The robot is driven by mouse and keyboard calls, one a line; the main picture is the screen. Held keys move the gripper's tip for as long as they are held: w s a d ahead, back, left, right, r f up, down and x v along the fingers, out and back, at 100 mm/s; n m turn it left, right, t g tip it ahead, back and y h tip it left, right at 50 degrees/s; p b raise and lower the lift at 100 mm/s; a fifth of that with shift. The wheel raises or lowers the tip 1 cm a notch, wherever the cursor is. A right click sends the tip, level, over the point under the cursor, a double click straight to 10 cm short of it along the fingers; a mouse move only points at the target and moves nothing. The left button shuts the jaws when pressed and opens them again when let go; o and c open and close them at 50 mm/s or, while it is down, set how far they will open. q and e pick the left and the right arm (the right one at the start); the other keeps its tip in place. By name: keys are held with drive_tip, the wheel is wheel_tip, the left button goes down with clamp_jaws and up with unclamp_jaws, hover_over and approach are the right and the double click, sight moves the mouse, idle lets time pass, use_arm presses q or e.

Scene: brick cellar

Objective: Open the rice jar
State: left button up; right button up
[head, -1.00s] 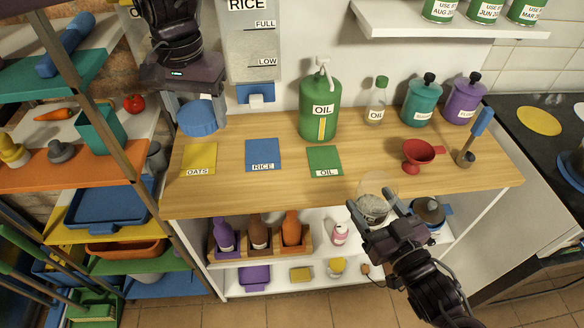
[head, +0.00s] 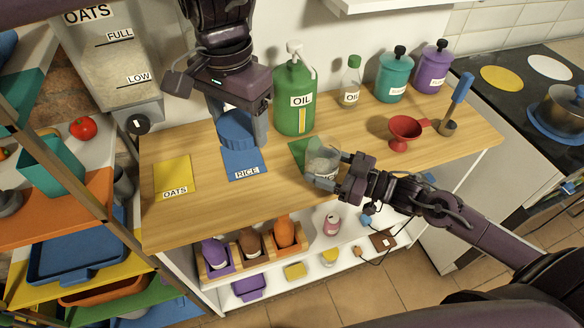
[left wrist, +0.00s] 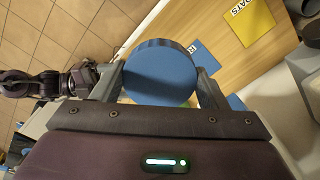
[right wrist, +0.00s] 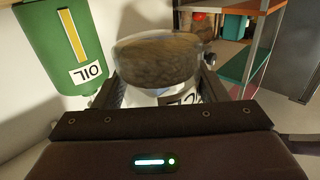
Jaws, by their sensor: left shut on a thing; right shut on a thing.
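My right gripper (head: 331,173) is shut on a clear jar (head: 321,163) with grainy grey-brown contents, near the green OIL mat (head: 299,150). In the right wrist view the jar (right wrist: 158,62) is without a lid, its label partly hidden. Lid and jar are apart.
The yellow OATS mat (head: 174,175) lies at the left of the wooden counter (head: 210,205). A green oil canister (head: 294,100), an oil bottle (head: 350,82), and teal (head: 392,78) and purple (head: 433,68) canisters stand behind.

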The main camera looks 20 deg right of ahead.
sight(293, 179)
drive_tip(key=w+a+f, duration=0.1)
drive_tip(key=w+a, duration=0.1)
drive_tip(key=a, duration=0.1)
drive_tip(key=shift+w+f, duration=0.35)
drive_tip(key=shift+w+a+f, duration=1.25)
drive_tip(key=shift+a+f, duration=0.1)
drive_tip(key=shift+f, duration=0.1)
drive_tip(key=shift+s+f, duration=0.1)
drive_tip(key=shift+f, duration=0.05)
drive_tip(key=o, duration=1.9)
